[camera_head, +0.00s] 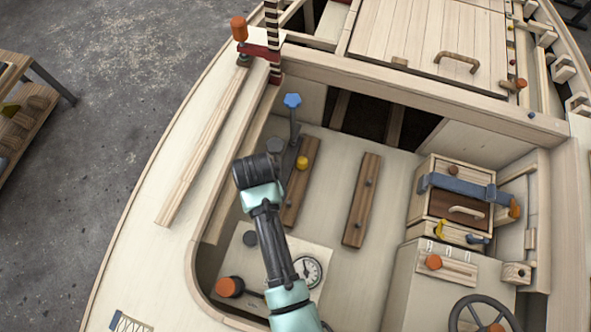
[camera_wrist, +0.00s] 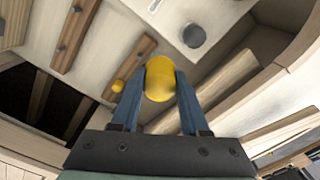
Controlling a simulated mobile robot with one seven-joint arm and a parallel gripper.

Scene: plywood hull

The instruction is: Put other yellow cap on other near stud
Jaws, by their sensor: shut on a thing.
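My gripper (camera_wrist: 160,72) is shut on a yellow cap (camera_wrist: 159,80) in the wrist view, with a blue finger on each side of it. Another yellow cap (camera_head: 302,163) sits at the far end of the left brown plank (camera_head: 309,148); it also shows in the wrist view (camera_wrist: 117,87), beside my left finger. The right brown plank (camera_head: 361,210) bears small dark studs (camera_head: 370,182) without caps. My fingers and the held cap are hidden in the head view.
A lever with a blue knob (camera_head: 292,100) stands beside the left plank. A panel with a gauge (camera_head: 308,270), a grey disc (camera_head: 250,238) and an orange knob (camera_head: 229,287) lies near my arm. A drawer box (camera_head: 450,205) stands right. Floor between plank and box is clear.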

